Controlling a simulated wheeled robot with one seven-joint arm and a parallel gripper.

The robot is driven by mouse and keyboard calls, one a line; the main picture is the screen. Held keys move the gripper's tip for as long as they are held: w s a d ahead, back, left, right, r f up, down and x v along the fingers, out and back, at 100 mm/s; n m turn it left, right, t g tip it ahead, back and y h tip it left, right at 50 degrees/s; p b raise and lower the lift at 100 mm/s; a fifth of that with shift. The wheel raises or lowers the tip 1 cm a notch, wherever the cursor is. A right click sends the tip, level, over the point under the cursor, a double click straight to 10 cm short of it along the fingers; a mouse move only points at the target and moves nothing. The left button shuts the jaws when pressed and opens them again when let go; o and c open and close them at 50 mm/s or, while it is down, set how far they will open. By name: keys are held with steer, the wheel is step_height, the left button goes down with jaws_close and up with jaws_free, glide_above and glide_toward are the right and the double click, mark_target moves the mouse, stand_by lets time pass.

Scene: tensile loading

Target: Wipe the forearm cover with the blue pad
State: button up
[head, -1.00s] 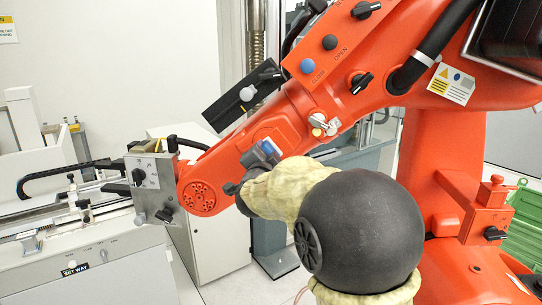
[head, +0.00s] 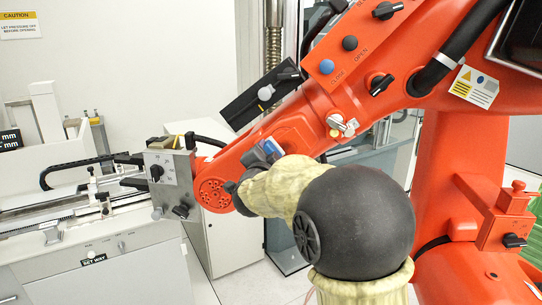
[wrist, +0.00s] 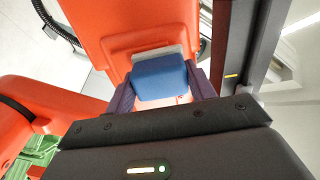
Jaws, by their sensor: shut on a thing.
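My gripper (wrist: 162,88) is shut on the blue pad (wrist: 160,79), which sits between its two dark fingers in the wrist view. The pad also shows in the head view (head: 272,147), against the side of the orange industrial arm's forearm. The forearm cover appears to be the raised orange panel (wrist: 140,22) behind the pad; it also shows in the head view (head: 298,131). A pale grey strip lies along the pad's far edge. Pad and panel look very close; I cannot tell whether they touch. The gripper hides part of the panel.
The orange arm (head: 450,150) fills the right side, with knobs and buttons on its upper link. A grey block (head: 170,178) with knobs is at its left end. A dark bar (head: 258,97) juts out above the forearm. A bench machine (head: 100,262) stands at left.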

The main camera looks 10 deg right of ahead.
steer(key=b+v, duration=0.1)
steer(key=v, duration=0.5)
stand_by(0.5)
steer(key=v, duration=0.3)
stand_by(0.4)
steer(key=shift+d, duration=0.1)
stand_by(0.3)
steer(key=x, duration=0.7)
stand_by(0.4)
steer(key=shift+x, duration=0.95)
stand_by(0.8)
